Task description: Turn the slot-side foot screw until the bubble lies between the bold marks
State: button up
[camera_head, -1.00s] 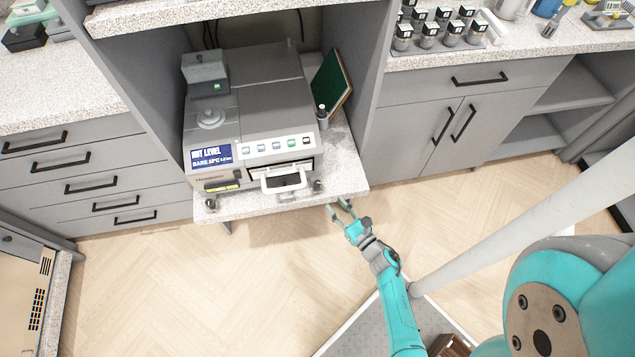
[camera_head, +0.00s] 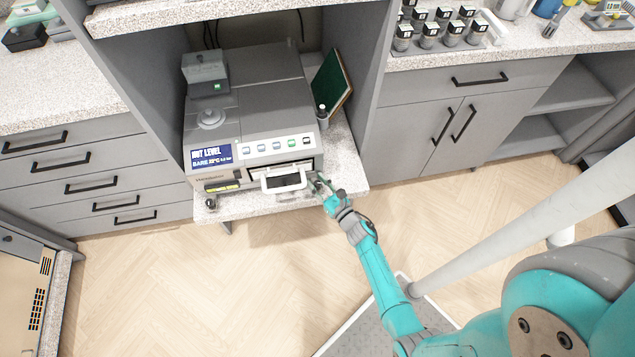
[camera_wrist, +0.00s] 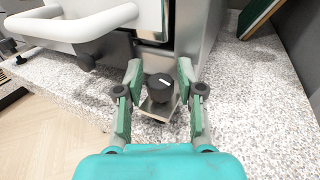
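In the head view my gripper (camera_head: 318,185) largely hides that screw. Another foot screw (camera_head: 211,203) is at the front left. A yellow strip (camera_head: 222,188), possibly the level vial, is too small to read for bubble or marks.
The drawer's white handle (camera_wrist: 75,25) juts out just left of my gripper. A dark green board (camera_head: 333,80) and a small bottle (camera_head: 322,113) stand right of the instrument. Cabinet walls flank the bay; the floor in front (camera_head: 190,285) is clear.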

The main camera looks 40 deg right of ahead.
grip_shut()
jog(key=shift+w+d+n+y, duration=0.15)
jog(key=shift+n+y, duration=0.25)
jog(key=shift+y, duration=0.2)
jog(key=n+y, duration=0.2)
jog(key=y, duration=0.1)
jog(key=n+g+y, duration=0.1)
jog(key=n+y, duration=0.2)
jog(key=y, duration=0.1)
jog(key=shift+y, duration=0.3)
jog(key=n+g+y, duration=0.2)
jog(key=y, duration=0.1)
jog(key=shift+r+n+g+y, duration=0.1)
jog(key=shift+n+g+y, duration=0.2)
jog(key=shift+n+y, duration=0.1)
jog(key=shift+n+g+y, duration=1.6)
jog(key=shift+g+y, duration=0.2)
jog(key=shift+n+g+y, duration=0.4)
jog(key=shift+n+g, duration=0.1)
jog(key=shift+g, duration=0.1)
